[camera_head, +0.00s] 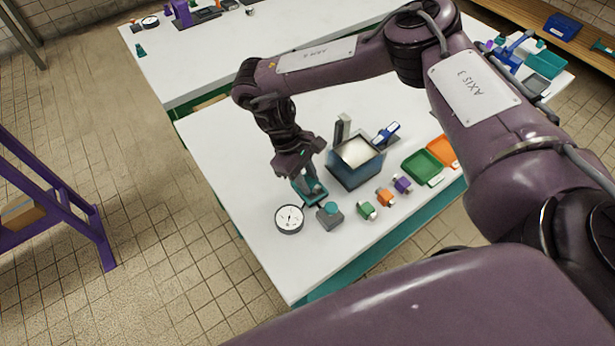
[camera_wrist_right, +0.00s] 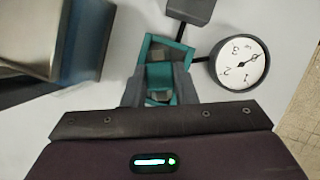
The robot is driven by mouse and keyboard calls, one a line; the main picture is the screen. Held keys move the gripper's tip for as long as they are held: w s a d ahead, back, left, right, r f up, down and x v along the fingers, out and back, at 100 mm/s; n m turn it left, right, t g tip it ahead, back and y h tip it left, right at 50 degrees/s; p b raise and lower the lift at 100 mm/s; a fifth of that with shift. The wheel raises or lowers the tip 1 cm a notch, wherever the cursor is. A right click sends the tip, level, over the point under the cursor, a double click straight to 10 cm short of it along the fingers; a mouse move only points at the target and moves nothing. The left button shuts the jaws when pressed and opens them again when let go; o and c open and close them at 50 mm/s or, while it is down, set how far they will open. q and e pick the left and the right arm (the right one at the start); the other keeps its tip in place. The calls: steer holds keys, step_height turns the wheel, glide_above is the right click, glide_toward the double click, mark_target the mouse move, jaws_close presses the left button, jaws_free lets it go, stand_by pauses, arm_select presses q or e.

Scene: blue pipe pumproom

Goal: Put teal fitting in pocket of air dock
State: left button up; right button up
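My right gripper (camera_head: 308,182) points down at the pocket. In the wrist view its dark fingers (camera_wrist_right: 159,92) are closed on the teal fitting (camera_wrist_right: 158,72), which overlaps the pocket. How deep the fitting sits is unclear. My left gripper is out of view.
A blue-grey open box (camera_head: 356,176) with pale contents stands right of the gripper. Small green (camera_head: 367,210), orange (camera_head: 385,197) and purple (camera_head: 402,184) blocks line the front. Green (camera_head: 421,168) and orange trays lie further right. The table's left end is clear.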

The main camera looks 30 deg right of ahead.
steer(key=o, duration=0.4)
steer(key=shift+s+f, duration=0.2)
steer(key=shift+f, duration=0.2)
steer(key=shift+r, duration=0.35)
steer(key=v, duration=1.2)
steer(key=shift+w+r, duration=0.2)
